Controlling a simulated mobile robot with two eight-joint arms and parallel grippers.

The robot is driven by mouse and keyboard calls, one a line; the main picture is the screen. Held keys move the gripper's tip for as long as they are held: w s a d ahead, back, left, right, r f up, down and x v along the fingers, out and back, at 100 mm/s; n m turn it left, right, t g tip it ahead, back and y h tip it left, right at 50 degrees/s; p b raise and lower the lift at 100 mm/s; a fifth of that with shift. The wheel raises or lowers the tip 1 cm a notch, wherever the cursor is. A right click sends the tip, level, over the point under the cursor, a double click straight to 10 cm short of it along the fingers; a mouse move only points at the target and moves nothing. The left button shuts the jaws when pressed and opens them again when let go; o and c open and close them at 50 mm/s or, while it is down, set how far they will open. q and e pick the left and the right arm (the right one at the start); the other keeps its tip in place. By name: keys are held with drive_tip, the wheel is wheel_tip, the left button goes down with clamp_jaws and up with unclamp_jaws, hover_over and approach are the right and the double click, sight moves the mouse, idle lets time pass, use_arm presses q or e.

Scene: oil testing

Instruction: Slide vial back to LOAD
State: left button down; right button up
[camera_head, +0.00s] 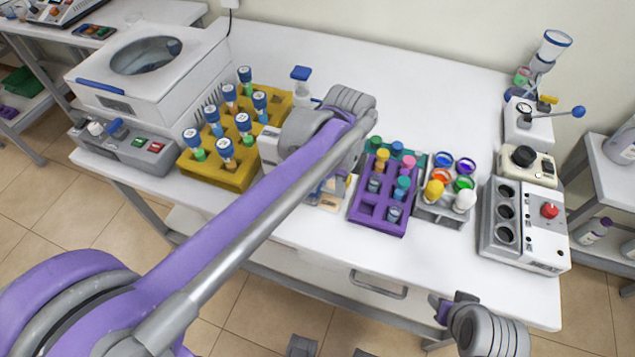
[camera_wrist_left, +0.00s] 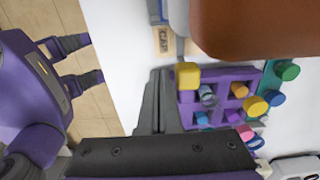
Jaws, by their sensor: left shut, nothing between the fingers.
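My left arm crosses the head view, and its wrist hides most of a pale device (camera_head: 268,146) with a blue-topped part (camera_head: 301,74) behind it. The fingers of my left gripper (camera_wrist_left: 160,82) are shut and empty in the left wrist view, just beside the purple rack. A tan label reading CAP (camera_wrist_left: 163,40) lies ahead of the fingertips. A large brown rounded thing (camera_wrist_left: 255,25) fills the top right there, too close to identify. I cannot make out the LOAD mark or tell which vial belongs to it. My right gripper (camera_wrist_left: 78,65) is open and empty, off the table's front edge.
A yellow rack (camera_head: 238,178) holds several blue-capped vials. Right of my left wrist stand a purple rack (camera_head: 367,212) with capped vials and a grey rack (camera_head: 428,214) with coloured caps. A centrifuge-like machine (camera_head: 150,70) is at left, a red-knobbed box (camera_head: 540,225) at right. The table's back (camera_head: 430,90) is clear.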

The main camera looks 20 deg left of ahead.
use_arm(q)
drive_tip(key=w, duration=0.6)
drive_tip(key=shift+w+d+p, duration=0.15)
drive_tip(key=shift+w+p, duration=0.2)
use_arm(e)
drive_tip(key=shift+w+r, duration=0.15)
drive_tip(key=shift+r, duration=0.25)
idle(0.4)
use_arm(q)
drive_tip(key=w, duration=0.2)
drive_tip(key=shift+w+p, duration=0.3)
drive_tip(key=shift+w, duration=0.1)
use_arm(e)
drive_tip(key=shift+w+r, duration=0.1)
drive_tip(key=shift+r, duration=0.25)
use_arm(q)
drive_tip(key=shift+s, duration=0.1)
drive_tip(key=shift+s+r, duration=0.1)
drive_tip(key=shift+s, duration=0.2)
wheel_tip(320, 180, up, 7)
drive_tip(key=p, duration=0.4)
drive_tip(key=shift+r, duration=0.15)
use_arm(e)
drive_tip(key=r, duration=0.1)
drive_tip(key=w+r, duration=0.1)
drive_tip(key=r, duration=0.3)
drive_tip(key=shift+w+r, duration=0.2)
drive_tip(key=shift+w, duration=0.15)
